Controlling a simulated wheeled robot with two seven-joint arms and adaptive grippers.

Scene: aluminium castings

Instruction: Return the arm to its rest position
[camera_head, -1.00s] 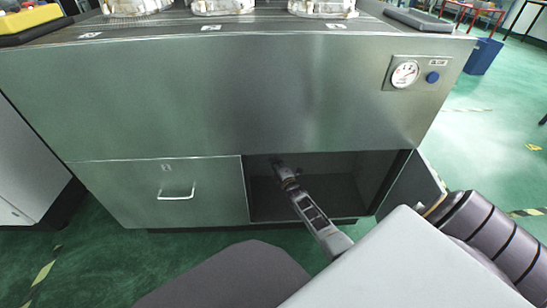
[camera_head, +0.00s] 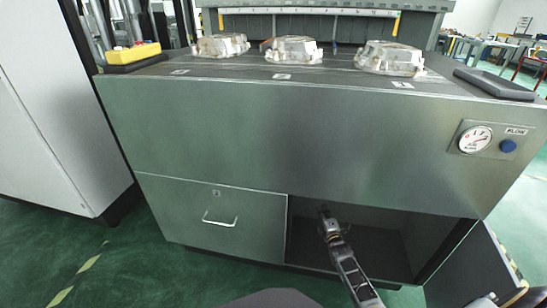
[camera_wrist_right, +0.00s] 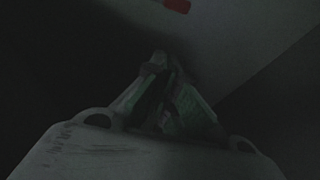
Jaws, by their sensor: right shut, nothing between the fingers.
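My right gripper (camera_head: 325,213) reaches into the dark open compartment (camera_head: 388,245) at the lower right of the steel cabinet (camera_head: 290,135). Its arm comes up from the bottom edge of the head view. In the dim right wrist view the gripper (camera_wrist_right: 163,62) is dark and its fingers are close together, shut with nothing between them. My left gripper does not show.
The compartment's door (camera_head: 470,270) stands open at the right. A closed drawer (camera_head: 165,205) is to the left. Three castings (camera_head: 293,50) stand on the cabinet top, with a gauge (camera_head: 475,140) on its front. A red patch (camera_wrist_right: 177,5) shows in the wrist view.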

